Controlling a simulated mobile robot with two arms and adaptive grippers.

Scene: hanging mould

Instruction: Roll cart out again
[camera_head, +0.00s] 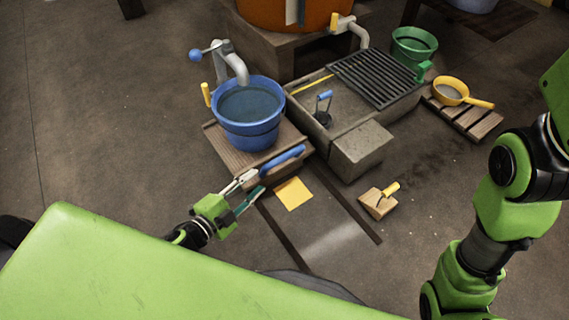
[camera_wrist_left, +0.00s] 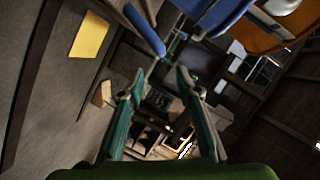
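The low wooden cart (camera_head: 225,150) stands left of the stone trough and carries a blue bucket (camera_head: 248,115) of dark water. Its blue handle (camera_head: 284,161) is on the cart's near side. My left gripper (camera_head: 252,186) is at the left end of this handle, with its fingers apart. In the left wrist view, the handle (camera_wrist_left: 146,32) lies just beyond the fingertips, and the gap between the fingers (camera_wrist_left: 160,82) looks empty. I cannot tell whether a finger touches the handle. My right arm shows at the right; its gripper is out of view.
Dark floor rails (camera_head: 340,208) run toward me from the cart, with a yellow sheet (camera_head: 293,193) between them. The trough (camera_head: 365,145) stands close on the right. A wooden block with a yellow handle (camera_head: 378,201) lies right of the rails. The left floor is clear.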

